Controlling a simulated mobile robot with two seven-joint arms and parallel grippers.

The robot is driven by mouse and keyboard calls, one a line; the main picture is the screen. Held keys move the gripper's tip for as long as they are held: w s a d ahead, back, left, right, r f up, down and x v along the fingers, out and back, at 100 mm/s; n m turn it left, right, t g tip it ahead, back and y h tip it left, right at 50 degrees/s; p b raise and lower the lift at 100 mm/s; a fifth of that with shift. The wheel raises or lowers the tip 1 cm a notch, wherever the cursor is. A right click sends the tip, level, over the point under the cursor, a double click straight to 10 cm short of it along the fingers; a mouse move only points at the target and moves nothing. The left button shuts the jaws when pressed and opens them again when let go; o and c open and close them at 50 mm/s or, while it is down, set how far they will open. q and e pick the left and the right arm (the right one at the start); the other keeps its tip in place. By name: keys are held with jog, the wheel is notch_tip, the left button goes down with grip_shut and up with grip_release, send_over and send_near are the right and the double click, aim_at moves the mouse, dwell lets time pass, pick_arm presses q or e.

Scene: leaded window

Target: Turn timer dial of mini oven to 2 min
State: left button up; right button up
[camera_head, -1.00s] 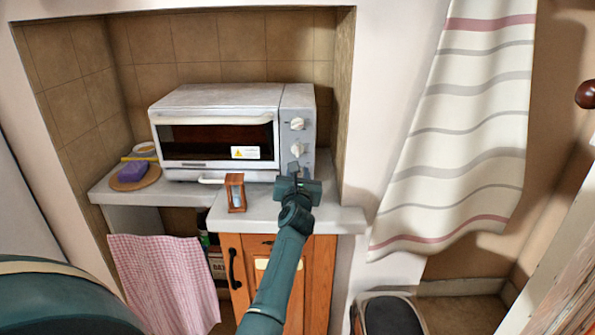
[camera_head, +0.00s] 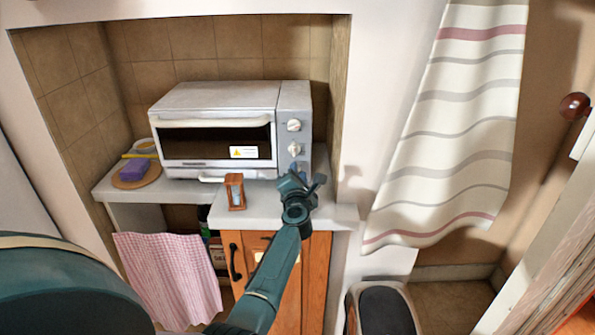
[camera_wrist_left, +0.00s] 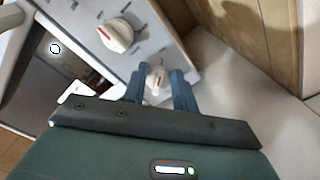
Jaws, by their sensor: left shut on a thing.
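The mini oven (camera_head: 215,105) stands on the counter in the niche, its dials in a column on the grey right panel. The upper dial (camera_head: 294,125) and middle dial (camera_head: 294,149) are white and clear of my gripper. My left gripper (camera_head: 295,171) is at the lower end of this panel and hides what is behind it in the head view. In the left wrist view its two blue fingers (camera_wrist_left: 158,88) are shut on the lowest dial (camera_wrist_left: 157,76), a white knob with a red mark. Another dial (camera_wrist_left: 116,36) is beside it. Dial labels are too small to read.
A wooden sand timer (camera_head: 235,192) stands on the counter (camera_head: 335,215) just left of my left arm. A purple sponge (camera_head: 132,169) lies on a round board at the left. A striped curtain (camera_head: 450,130) hangs at the right. A pink checked cloth (camera_head: 170,275) hangs below the counter.

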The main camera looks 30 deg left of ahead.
pick_arm(q)
jog(key=shift+m, duration=0.3)
pick_arm(e)
jog(key=shift+r, duration=0.1)
jog(key=shift+s, duration=0.1)
pick_arm(q)
jog(key=o, duration=1)
jog(key=shift+c, duration=0.2)
pick_arm(e)
jog(key=shift+s+f, duration=0.2)
pick_arm(q)
jog(key=shift+d+f, duration=0.1)
jog(key=shift+d, duration=0.05)
